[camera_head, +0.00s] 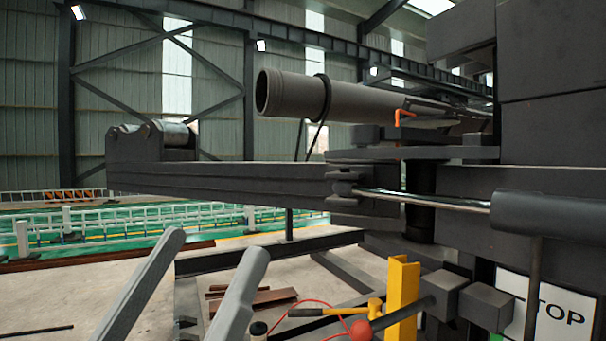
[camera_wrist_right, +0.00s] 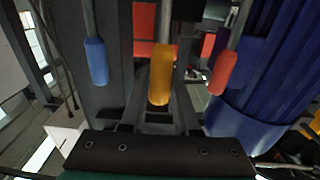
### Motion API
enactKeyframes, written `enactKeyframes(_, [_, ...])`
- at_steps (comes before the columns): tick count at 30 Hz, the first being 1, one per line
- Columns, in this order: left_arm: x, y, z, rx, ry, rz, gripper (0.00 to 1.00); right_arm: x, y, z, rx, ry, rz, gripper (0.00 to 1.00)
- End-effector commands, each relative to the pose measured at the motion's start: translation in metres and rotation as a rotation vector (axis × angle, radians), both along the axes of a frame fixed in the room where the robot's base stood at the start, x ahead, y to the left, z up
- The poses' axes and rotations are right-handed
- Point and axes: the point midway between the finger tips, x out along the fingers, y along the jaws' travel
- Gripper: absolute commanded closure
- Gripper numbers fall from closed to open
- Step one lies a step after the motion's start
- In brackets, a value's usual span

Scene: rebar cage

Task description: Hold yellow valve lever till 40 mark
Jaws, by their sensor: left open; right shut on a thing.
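The yellow valve lever (camera_wrist_right: 161,82) hangs in the middle of the right wrist view, its rounded handle end toward me. My right gripper (camera_wrist_right: 160,70) is shut on it, with dark fingers along both sides of the handle. My left gripper (camera_head: 215,247) is open and empty at the lower left of the head view, its two grey fingers apart. The right gripper and the yellow lever do not show in the head view. No gauge or 40 mark can be made out in either view.
A blue lever (camera_wrist_right: 96,62) and a red lever (camera_wrist_right: 222,74) flank the yellow one closely. A large blue ribbed body (camera_wrist_right: 268,75) stands at right. In the head view, a dark machine beam (camera_head: 220,185), a grey pipe (camera_head: 300,95) and a yellow post (camera_head: 403,285) lie beyond my left gripper.

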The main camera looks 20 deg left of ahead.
Motion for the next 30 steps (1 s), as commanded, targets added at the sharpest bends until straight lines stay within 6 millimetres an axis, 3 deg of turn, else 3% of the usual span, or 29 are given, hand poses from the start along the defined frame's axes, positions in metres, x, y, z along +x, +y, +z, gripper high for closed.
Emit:
enactKeyframes(5, [0.000,0.000,0.005,0.000,0.000,0.000,0.00,0.001,-0.001,0.009,-0.005,-0.006,0.000,1.00])
enactKeyframes(10, [0.000,0.000,0.053,0.000,0.000,0.000,0.00,0.009,-0.007,0.024,0.042,0.052,-0.001,1.00])
enactKeyframes(17, [0.000,0.000,0.116,0.000,-0.001,0.000,0.00,0.022,-0.018,0.029,0.125,0.159,-0.002,1.00])
enactKeyframes(18, [-0.001,0.000,0.098,0.000,-0.003,0.000,0.00,0.021,-0.017,0.013,0.120,0.155,-0.001,0.63])
enactKeyframes(21, [0.000,0.000,0.095,0.000,0.001,0.000,0.00,0.021,-0.016,0.011,0.121,0.156,0.000,0.45])
enactKeyframes(30, [0.000,0.000,0.094,0.000,0.000,0.000,0.00,0.019,-0.015,0.008,0.124,0.159,0.000,0.45])
